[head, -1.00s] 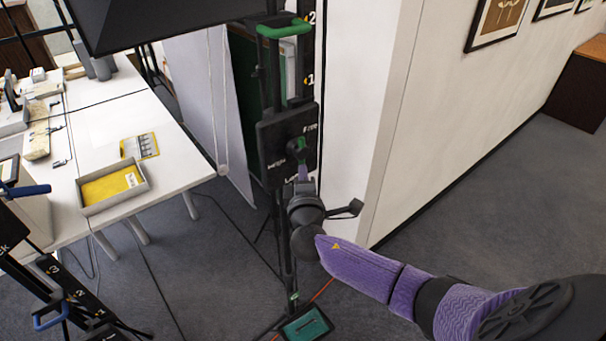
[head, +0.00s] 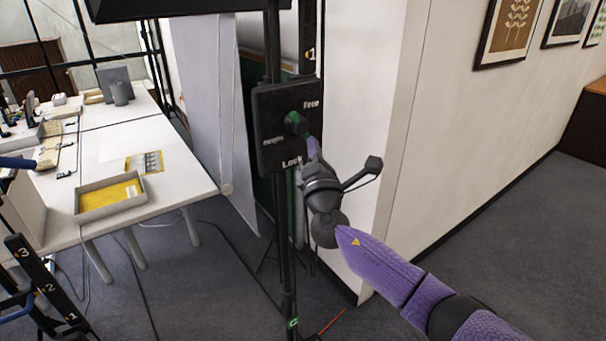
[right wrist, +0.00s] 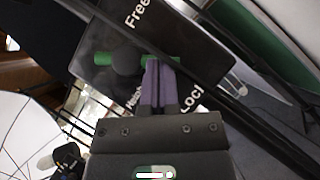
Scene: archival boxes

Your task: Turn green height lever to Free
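The black control panel (head: 270,108) is on a dark upright stand, marked Free at upper right and Lock at the bottom. The green height lever (head: 293,120) is on its face, its end toward the lower right, between the two marks. In the right wrist view the lever (right wrist: 104,59) lies across the panel (right wrist: 205,50). My right gripper (head: 312,148) is at the lever's end. In the right wrist view its purple fingers (right wrist: 160,64) are together, with tips against or just over the green end; whether they pinch it is unclear. My left gripper is out of view.
A white wall (head: 375,110) stands close on the right of the stand. A white table (head: 165,180) with a grey tray (head: 150,199) is at left. Another stand with a numbered scale (head: 50,290) is at lower left. Grey floor is open at right.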

